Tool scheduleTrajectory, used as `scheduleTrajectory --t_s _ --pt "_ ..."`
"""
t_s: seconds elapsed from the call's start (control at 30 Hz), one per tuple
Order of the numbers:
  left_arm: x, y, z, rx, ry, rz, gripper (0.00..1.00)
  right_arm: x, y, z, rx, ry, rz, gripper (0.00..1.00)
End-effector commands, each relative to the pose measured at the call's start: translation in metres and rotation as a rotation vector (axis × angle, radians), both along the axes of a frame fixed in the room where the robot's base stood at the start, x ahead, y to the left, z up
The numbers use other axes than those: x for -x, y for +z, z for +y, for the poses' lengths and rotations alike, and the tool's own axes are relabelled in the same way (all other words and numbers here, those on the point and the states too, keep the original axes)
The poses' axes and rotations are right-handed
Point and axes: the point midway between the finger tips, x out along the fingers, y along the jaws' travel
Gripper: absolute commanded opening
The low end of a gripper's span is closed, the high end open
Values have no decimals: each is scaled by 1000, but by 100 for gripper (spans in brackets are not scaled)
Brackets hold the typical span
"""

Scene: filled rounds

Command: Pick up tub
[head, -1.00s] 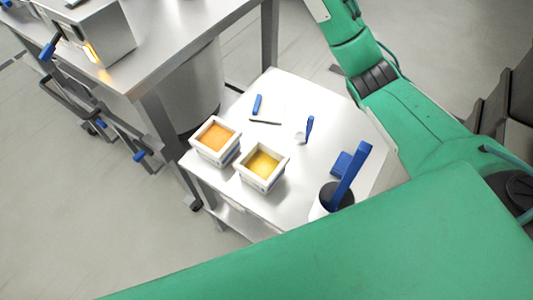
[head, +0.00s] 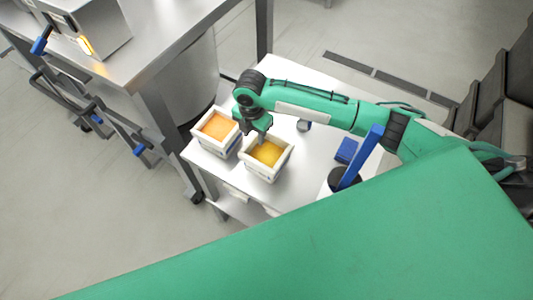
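Two white square tubs stand side by side at the left edge of a small white table. The left tub (head: 235,150) holds something orange and the right tub (head: 266,178) holds something yellow. My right gripper (head: 261,138) points down at the back rim of the yellow-filled tub, close to the gap between the tubs. Its fingers are small and partly hidden by its own wrist, so I cannot tell whether they are open, or whether they touch the tub. My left gripper is not in view.
The white table (head: 320,162) also bears a blue block (head: 346,150) and a dark-topped round container with a blue handle (head: 363,155). A steel bench (head: 170,45) with a metal appliance (head: 88,25) stands at the upper left. A large grey bin (head: 185,90) stands under the bench.

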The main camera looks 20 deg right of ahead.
Motion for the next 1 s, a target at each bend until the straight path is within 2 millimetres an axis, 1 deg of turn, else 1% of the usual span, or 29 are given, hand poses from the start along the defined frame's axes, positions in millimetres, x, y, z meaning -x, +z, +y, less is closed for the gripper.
scheduleTrajectory --t_s 0.03,0.1,0.2,0.27,0.37,0.53,0.6,0.7,0.8,1.0 --pt "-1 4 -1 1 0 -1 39 0 -7 0 1 -1 3 39" --pt "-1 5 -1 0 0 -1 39 0 -16 0 1 -2 1 39" --pt "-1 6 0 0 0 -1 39 0 -25 0 -1 -1 1 39" --pt "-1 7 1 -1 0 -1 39 -1 -28 1 -1 0 -1 39" --pt "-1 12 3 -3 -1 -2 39 -1 -33 3 0 1 0 39" --pt "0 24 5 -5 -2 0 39 -4 -53 8 0 0 1 39" --pt "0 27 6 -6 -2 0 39 -5 -64 7 1 -1 1 39" --pt "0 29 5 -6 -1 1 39 -5 -74 7 1 0 -1 39" --pt "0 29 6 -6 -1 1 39 -5 -79 7 0 0 -2 39" --pt "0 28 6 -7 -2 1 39 -5 -80 7 0 1 -4 39"
